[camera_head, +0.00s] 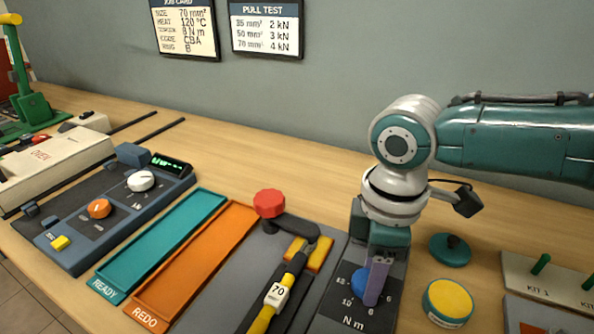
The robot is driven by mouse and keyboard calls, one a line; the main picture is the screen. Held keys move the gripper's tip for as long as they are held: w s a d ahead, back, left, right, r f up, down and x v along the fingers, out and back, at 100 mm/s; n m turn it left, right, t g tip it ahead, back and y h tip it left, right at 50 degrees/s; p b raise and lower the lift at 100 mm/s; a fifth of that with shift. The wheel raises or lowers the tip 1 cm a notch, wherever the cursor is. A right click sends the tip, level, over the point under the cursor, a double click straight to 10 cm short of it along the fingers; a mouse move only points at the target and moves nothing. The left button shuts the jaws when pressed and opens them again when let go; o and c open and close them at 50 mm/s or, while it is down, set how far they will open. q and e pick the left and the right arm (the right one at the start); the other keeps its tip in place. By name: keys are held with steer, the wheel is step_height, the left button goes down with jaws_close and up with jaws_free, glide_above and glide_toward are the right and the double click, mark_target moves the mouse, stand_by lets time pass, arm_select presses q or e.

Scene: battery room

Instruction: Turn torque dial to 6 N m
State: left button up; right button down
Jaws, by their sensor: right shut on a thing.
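The torque dial panel (345,312) lies at the lower middle right of the head view, marked N m, with small printed numbers including 12, 10, 8 and 6. The blue dial (360,285) sits on it, partly covered by a gripper finger. My right gripper (374,283) comes down from above and is shut on the blue dial. Its pale purple finger hides part of the dial, and I cannot tell which number the dial points to. My left gripper is not in view.
A black and yellow tool (268,312) marked 70 lies left of the panel, near a red knob (269,203). A yellow round tin (449,301) and a green disc (450,250) stand close on the right. READY (112,291) and REDO (151,315) trays lie further left.

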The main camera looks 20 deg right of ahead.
stand_by(0.3)
steer(key=shift+c, duration=1.5)
jaws_free()
step_height(320, 180, up, 10)
steer(key=p, duration=0.1)
steer(key=shift+p, duration=0.35)
